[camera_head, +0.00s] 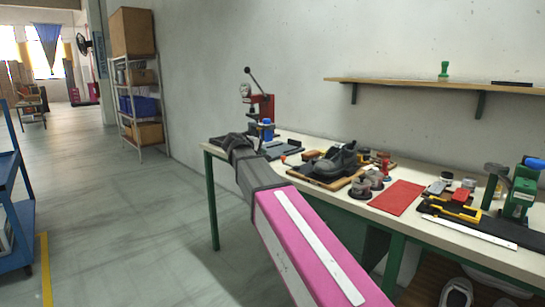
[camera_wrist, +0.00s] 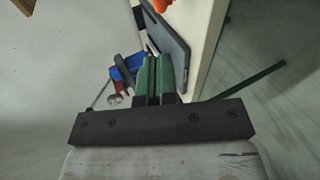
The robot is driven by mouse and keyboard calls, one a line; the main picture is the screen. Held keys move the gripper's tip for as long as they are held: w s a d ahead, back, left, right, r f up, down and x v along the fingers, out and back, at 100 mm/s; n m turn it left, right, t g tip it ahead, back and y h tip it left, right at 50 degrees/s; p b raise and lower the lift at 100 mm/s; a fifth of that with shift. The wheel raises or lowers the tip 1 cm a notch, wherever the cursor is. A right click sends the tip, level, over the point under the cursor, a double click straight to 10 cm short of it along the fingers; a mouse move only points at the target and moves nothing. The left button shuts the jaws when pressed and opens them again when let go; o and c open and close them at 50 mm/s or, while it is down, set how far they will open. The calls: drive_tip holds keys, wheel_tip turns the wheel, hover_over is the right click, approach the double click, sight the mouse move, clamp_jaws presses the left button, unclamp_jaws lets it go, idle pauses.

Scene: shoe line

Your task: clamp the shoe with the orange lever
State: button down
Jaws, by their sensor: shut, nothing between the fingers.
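The dark grey shoe (camera_head: 338,160) rests on a wooden board (camera_head: 318,182) on the bench in the head view. A small orange knob (camera_head: 284,158) shows just left of the board; I take it for the end of the orange lever. A red-orange bit (camera_wrist: 160,5) at the top edge of the wrist view may be the same knob. My gripper (camera_head: 232,142) is at the bench's left end, left of the shoe and apart from it. In the wrist view its green fingers (camera_wrist: 155,62) are together and hold nothing. The shoe is not identifiable in that view.
A red press (camera_head: 262,105) with a black lever and a blue part (camera_head: 265,130) stands behind my gripper. A dark plate (camera_head: 281,149) lies between gripper and shoe. Small pots (camera_head: 366,187), a red mat (camera_head: 397,197) and tools lie to the right.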

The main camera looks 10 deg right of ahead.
sight(282, 157)
drive_tip(key=x, duration=1.3)
drive_tip(key=shift+w+d+f, duration=0.15)
drive_tip(key=shift+w, duration=0.05)
drive_tip(key=shift+w+d, duration=0.1)
